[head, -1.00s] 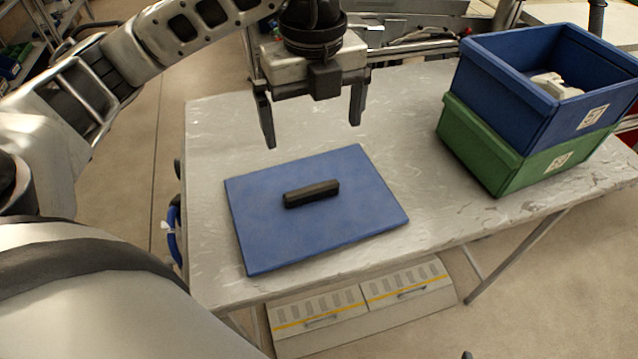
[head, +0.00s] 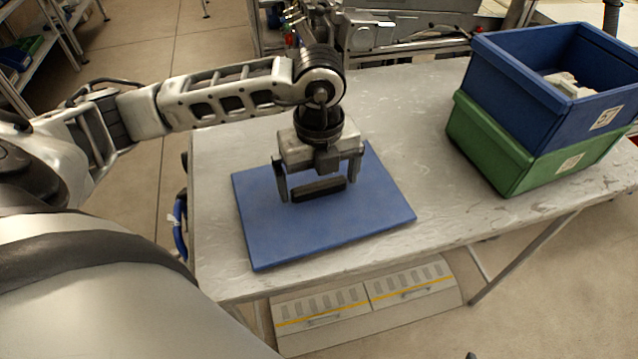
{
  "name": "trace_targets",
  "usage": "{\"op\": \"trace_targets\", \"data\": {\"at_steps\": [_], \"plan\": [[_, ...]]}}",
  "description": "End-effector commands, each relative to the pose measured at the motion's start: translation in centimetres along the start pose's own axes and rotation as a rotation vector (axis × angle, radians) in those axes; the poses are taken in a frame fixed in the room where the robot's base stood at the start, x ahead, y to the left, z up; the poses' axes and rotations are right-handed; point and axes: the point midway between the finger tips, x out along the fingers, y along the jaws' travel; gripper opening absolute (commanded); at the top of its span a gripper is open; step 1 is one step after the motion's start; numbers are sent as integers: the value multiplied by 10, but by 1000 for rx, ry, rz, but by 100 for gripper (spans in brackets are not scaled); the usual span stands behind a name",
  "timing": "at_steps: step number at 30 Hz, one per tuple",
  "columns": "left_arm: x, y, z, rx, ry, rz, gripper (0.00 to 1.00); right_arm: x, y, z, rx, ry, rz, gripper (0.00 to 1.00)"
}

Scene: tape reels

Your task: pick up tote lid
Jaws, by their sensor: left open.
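The blue tote lid (head: 330,226) lies flat on the table, with a black bar handle (head: 318,190) on its top. My left gripper (head: 318,190) is over the lid, pointing down, with its fingers apart at the two ends of the handle. It is open and holds nothing; whether the fingers touch the handle or lid I cannot tell. The gripper body hides part of the lid's far side. My right gripper is not in view.
A blue tote (head: 516,94) sits in a green tote (head: 484,144) at the table's right, with pale items (head: 566,84) inside. The worn grey table (head: 420,170) is clear between lid and totes. A cabinet (head: 366,292) stands beneath.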

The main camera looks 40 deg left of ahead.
Motion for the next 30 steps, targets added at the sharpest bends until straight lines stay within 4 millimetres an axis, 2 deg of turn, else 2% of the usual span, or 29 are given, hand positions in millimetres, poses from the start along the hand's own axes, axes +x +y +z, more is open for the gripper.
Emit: {"op": "trace_targets", "data": {"at_steps": [7, 11, 23, 26, 30], "plan": [[2, 0, 0, 1, 0, -1, 100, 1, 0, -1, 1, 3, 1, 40], [2, 0, 0, 1, 0, -1, 64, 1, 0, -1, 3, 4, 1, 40], [-3, -1, 0, 1, 0, -4, 64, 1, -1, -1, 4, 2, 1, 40], [-12, -1, 0, 1, 0, -4, 64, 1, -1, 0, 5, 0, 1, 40], [-34, -2, -1, 4, -1, -8, 64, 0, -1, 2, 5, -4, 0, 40]]}}
